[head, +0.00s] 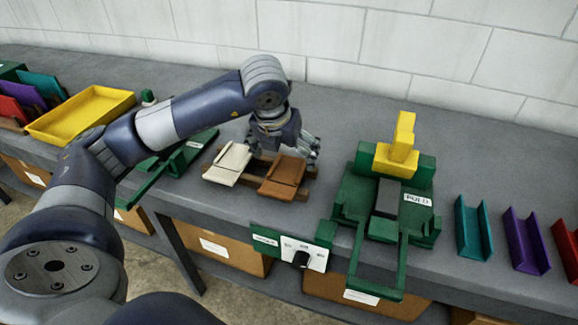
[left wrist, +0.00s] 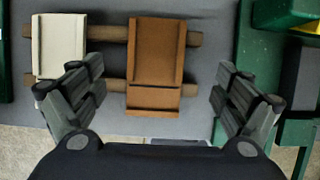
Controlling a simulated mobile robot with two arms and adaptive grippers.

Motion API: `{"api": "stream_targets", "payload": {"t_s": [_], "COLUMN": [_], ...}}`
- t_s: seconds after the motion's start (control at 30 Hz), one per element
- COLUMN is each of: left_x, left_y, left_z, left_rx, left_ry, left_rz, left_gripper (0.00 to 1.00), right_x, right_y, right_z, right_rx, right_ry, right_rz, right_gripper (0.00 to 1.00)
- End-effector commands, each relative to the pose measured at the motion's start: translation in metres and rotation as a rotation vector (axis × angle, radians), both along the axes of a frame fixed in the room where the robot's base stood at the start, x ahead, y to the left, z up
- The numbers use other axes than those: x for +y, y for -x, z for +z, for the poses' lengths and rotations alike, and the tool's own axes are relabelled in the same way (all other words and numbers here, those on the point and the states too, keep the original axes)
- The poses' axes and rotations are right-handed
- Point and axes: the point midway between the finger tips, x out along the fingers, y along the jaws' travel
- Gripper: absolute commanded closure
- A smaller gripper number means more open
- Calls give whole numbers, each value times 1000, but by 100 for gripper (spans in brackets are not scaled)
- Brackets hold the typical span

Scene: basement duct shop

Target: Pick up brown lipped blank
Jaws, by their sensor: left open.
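The brown lipped blank (head: 284,176) lies on a low brown wooden rack (head: 257,164) near the bench's front edge. In the left wrist view the blank (left wrist: 156,55) shows a raised lip along its sides and across its near part. A white blank (head: 229,165) lies to its left on the same rack and also shows in the left wrist view (left wrist: 60,48). My left gripper (head: 300,150) is above the rack, close to the brown blank. In the left wrist view the open fingers (left wrist: 155,97) are spread to either side of the brown blank, with nothing between them gripped. My right gripper is out of view.
A green fixture (head: 352,205) with a yellow handle (head: 402,140) stands right of the rack. Teal (head: 472,230), purple (head: 525,242) and red channels lie farther right. A yellow tray (head: 82,114) is at the left. A control panel (head: 292,248) is on the front edge.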

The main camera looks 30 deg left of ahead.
Motion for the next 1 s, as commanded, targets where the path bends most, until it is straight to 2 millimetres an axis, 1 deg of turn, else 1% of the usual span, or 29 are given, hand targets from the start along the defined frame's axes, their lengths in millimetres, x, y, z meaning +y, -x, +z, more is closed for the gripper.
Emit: {"api": "stream_targets", "payload": {"t_s": [0.03,0.07,0.17,0.27,0.37,0.4,0.5,0.6,0.8,0.97,1.0], "left_x": [0,0,2,6,12,12,12,13,13,13,13], "left_y": [-1,-2,-4,-9,-15,-18,-22,-24,-24,-24,-24], "left_z": [-5,-7,-12,-21,-34,-41,-51,-56,-57,-56,-56], "left_rx": [4,3,2,5,6,4,4,1,0,0,1], "left_ry": [-1,0,0,0,0,1,2,1,1,1,2], "left_rz": [-1,-2,-2,-1,-1,-3,-4,-4,-5,-5,-4], "left_gripper": [7,7,7,7,7,7,7,7,7,43,52], "right_x": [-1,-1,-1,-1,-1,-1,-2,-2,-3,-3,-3], "right_y": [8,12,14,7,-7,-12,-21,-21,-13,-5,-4], "right_z": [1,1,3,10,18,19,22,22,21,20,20], "right_rx": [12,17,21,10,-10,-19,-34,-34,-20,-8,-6], "right_ry": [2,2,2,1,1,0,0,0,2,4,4], "right_rz": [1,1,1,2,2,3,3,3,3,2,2], "right_gripper": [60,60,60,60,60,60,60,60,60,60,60]}}
